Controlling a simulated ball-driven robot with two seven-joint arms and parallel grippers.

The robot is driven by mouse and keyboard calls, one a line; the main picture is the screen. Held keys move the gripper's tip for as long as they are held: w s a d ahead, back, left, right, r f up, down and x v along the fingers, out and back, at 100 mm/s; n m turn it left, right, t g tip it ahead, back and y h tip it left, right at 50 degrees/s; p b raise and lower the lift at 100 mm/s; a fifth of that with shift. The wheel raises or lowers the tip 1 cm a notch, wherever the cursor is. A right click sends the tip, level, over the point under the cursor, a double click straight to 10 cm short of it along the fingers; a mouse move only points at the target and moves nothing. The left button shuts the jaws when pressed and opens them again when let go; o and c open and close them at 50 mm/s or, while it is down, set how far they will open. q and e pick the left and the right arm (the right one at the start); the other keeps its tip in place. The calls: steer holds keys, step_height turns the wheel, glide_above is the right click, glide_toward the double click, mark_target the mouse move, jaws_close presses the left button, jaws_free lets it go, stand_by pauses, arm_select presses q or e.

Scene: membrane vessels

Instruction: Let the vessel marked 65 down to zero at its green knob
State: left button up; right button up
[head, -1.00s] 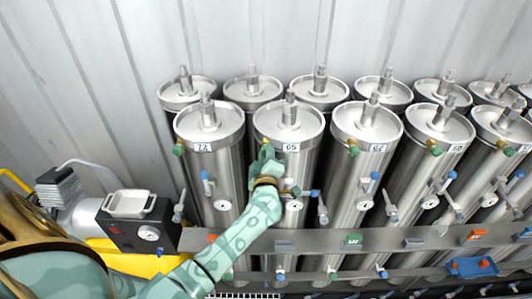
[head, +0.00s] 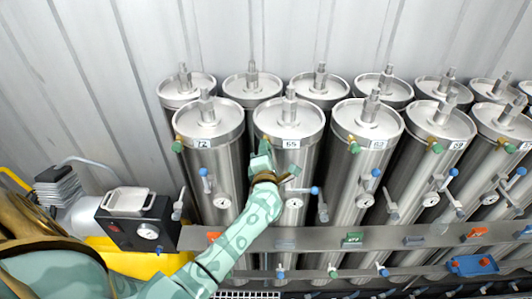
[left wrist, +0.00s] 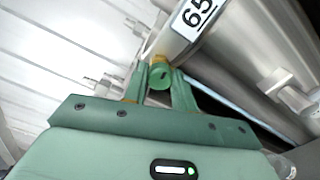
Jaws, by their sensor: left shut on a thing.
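The vessel marked 65 (head: 288,118) is a steel cylinder in the front row, second from the left in the head view. Its label 65 (left wrist: 195,14) shows large in the left wrist view. My left gripper (head: 264,148) is at the upper left side of this vessel, just below its rim. In the left wrist view the gripper's two fingers (left wrist: 160,82) are shut on the green knob (left wrist: 161,76), which has a brass fitting behind it. The knob is hidden by the gripper in the head view. A small gauge (head: 294,203) sits lower on the vessel. My right gripper is not in view.
The vessel marked 72 (head: 208,122) stands close on the left, and several more stand to the right. Blue-handled valves stick out in front. A metal rail (head: 380,238) with coloured tags crosses below. A pump box (head: 135,225) stands at the left.

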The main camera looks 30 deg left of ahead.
arm_select(q)
steer(key=shift+f+n, duration=0.1)
steer(key=shift+n, duration=0.8)
steer(key=o, duration=1)
steer(key=p+v, duration=0.2)
steer(key=v, duration=1.4)
steer(key=shift+s, duration=0.25)
steer(key=shift+d, duration=0.1)
